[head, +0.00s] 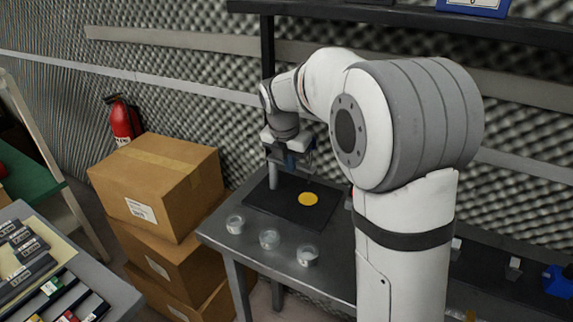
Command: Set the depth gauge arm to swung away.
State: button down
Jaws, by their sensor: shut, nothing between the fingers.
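A black base plate (270,205) lies on the grey table, with a yellow disc (308,199) on its right part. A short grey post (273,176) rises from the plate's back left. My gripper (296,164) is over the back of the plate, next to the post and behind the disc as seen here. It is shut with nothing between its fingers. A small blue part shows at my gripper; I cannot tell whether it belongs to the gauge. The depth gauge arm is not clearly visible, and my gripper and arm cover much of that area.
Stacked cardboard boxes (158,185) are close to the table's left. A dark shelf frame (267,60) rises behind. A blue object (557,281) lies at the far right.

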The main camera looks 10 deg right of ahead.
jog(key=shift+w+d+r+p, duration=0.1)
jog(key=shift+w+d+p, duration=0.15)
jog(key=shift+d+p, duration=0.35)
dwell(0.4)
jog(key=shift+w+d+r+p, duration=0.1)
jog(key=shift+w+d+p, duration=0.25)
jog(key=shift+p, duration=0.65)
jog(key=w+d+p, duration=0.1)
jog(key=w+p, duration=0.1)
jog(key=p, duration=0.1)
jog(key=shift+d, duration=0.15)
jog(key=shift+w+d+p, duration=0.2)
jog(key=shift+w+p, duration=1)
jog(key=shift+p, duration=0.05)
jog(key=shift+w+d+p, duration=0.15)
jog(key=shift+w+p, duration=1.05)
jog(key=shift+w+f, duration=0.1)
jog(key=shift+f, duration=0.1)
jog(key=v, duration=0.7)
jog(key=shift+r+b, duration=0.3)
jog(key=shift+r, duration=0.1)
